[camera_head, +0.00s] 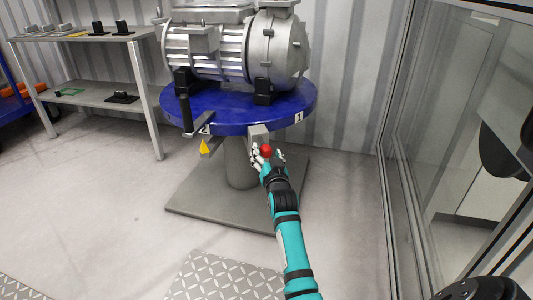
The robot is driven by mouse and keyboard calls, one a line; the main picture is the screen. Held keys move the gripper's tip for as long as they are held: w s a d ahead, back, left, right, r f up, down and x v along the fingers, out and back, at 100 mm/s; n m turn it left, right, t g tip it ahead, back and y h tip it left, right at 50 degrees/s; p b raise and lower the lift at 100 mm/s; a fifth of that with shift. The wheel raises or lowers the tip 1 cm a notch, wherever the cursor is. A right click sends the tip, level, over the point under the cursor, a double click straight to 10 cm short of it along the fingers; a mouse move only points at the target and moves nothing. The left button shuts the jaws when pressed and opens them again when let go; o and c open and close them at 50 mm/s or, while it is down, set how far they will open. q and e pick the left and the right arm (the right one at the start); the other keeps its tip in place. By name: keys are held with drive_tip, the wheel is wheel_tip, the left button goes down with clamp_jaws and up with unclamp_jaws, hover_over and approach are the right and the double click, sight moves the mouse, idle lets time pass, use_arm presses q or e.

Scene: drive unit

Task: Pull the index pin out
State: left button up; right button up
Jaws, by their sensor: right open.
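The index pin shows as a red knob (266,149) at the front of the blue round turntable (230,127), just below its rim by a grey bracket (258,131). My right gripper (266,155) is at the knob, its open fingers on either side of it. I cannot tell whether the fingers touch it. The pin's shaft is hidden behind the knob and the gripper. My left gripper is not in view.
A grey motor unit (230,45) stands on the turntable. A black handle (186,113) and a yellow pointer (205,147) are at its left. A shelf (90,93) stands at the left and glass panels (455,130) at the right.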

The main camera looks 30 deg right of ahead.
drive_tip(key=v, duration=0.6)
drive_tip(key=shift+s, duration=0.25)
drive_tip(key=shift+a, duration=0.15)
